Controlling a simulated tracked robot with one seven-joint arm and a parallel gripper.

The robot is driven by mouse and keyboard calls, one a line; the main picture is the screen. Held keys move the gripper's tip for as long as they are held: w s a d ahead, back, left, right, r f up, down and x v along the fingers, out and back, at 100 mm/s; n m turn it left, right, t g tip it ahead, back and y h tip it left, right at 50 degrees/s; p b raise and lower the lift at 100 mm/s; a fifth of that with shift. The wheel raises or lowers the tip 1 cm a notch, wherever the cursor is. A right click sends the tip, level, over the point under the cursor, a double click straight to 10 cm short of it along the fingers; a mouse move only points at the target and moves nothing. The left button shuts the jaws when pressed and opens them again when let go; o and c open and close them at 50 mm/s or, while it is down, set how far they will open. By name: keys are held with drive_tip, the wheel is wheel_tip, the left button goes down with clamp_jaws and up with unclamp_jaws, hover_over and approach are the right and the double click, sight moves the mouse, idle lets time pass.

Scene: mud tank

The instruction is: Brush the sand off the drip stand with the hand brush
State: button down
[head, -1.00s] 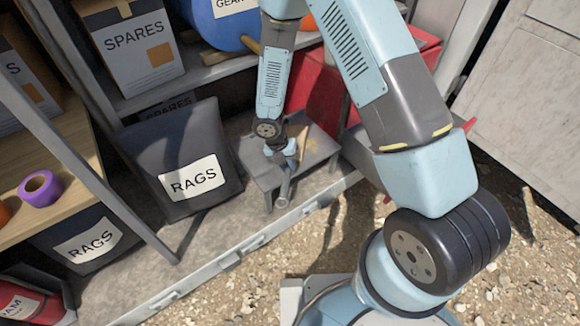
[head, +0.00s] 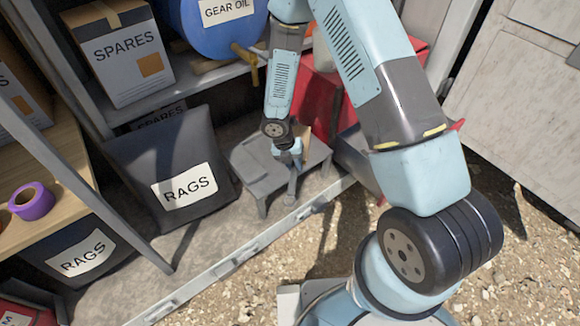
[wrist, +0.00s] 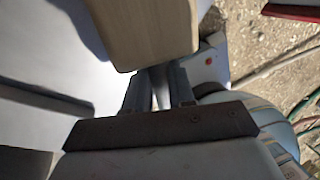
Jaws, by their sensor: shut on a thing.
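The drip stand (head: 255,168) is a low grey stand with short legs on the shelf base in the head view. My gripper (head: 290,158) is over its top, pointing down. In the wrist view, my gripper (wrist: 160,88) is shut, with a pale wooden block of the hand brush (wrist: 150,28) just beyond its fingers. The bristles are hidden, and I cannot tell whether they touch the stand. Only a small brown bit of the brush shows beside the gripper in the head view. No clear sand patch shows on the visible part of the top; my arm covers some of it.
Black RAGS bags (head: 175,165) stand left of the stand. A red container (head: 318,98) is behind it. A SPARES box (head: 118,55) and blue GEAR OIL drum (head: 215,22) sit on the shelf above. Purple tape (head: 32,202) lies on a wooden board. Gravel is open in front.

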sight(305, 155)
drive_tip(key=shift+w+d+f, duration=0.1)
drive_tip(key=shift+w+d, duration=1.25)
drive_tip(key=shift+d, duration=0.25)
drive_tip(key=shift+w+d, duration=0.4)
drive_tip(key=shift+d, duration=0.2)
drive_tip(key=shift+a, duration=0.1)
drive_tip(key=shift+s+a+r, duration=0.1)
drive_tip(key=shift+s+a, duration=0.65)
drive_tip(key=shift+a, duration=0.3)
drive_tip(key=shift+s+a+r, duration=0.1)
drive_tip(key=shift+s+a, duration=0.6)
drive_tip(key=shift+a, duration=0.35)
drive_tip(key=shift+s+a+f, duration=0.1)
drive_tip(key=shift+s+a, duration=0.6)
drive_tip(key=shift+a, duration=0.35)
drive_tip(key=shift+s+a, duration=0.65)
drive_tip(key=shift+a, duration=0.35)
drive_tip(key=shift+s+a+f, duration=0.15)
drive_tip(key=shift+s+a, duration=0.1)
drive_tip(key=shift+a, duration=0.25)
drive_tip(key=shift+s+d, duration=0.1)
